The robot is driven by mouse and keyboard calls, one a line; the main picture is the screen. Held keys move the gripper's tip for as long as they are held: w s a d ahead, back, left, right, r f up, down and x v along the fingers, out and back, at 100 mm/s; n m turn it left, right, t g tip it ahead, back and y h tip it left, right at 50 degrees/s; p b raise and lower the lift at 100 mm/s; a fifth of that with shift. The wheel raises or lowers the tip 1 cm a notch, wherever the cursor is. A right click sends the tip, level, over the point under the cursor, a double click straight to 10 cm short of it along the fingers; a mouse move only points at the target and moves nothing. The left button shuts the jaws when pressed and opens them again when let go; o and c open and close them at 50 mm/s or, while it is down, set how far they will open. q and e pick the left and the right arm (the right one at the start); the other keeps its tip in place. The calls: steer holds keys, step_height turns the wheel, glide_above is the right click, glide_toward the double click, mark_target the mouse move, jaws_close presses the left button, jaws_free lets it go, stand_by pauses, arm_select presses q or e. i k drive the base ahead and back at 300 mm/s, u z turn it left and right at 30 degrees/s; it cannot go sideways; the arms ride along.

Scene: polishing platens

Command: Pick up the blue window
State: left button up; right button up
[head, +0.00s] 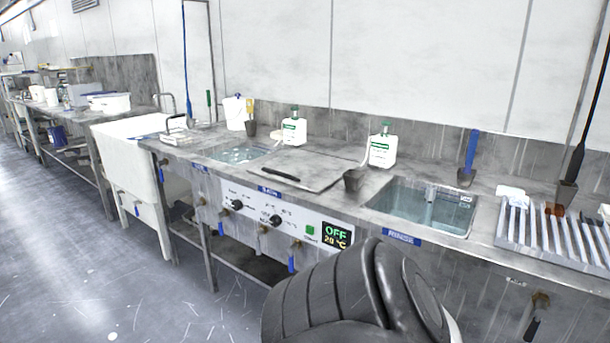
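I cannot make out anything that is clearly a blue window. A long blue pole (185,60) leans against the wall further left. A dark, ridged, rounded part of my own arm fills the bottom middle and covers part of the counter front. No fingertips of either gripper show.
The steel counter (225,138) holds a rinse sink (430,207), a left sink (240,152), a flat lid (305,170), white bottles (294,130) and a ribbed rack (550,235). A deep white basin (128,150) stands left. The floor (70,270) at left is open.

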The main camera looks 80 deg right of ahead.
mark_target(515, 200)
steer(key=u, duration=0.05)
steer(key=k, duration=2.3)
steer(key=z, duration=1.25)
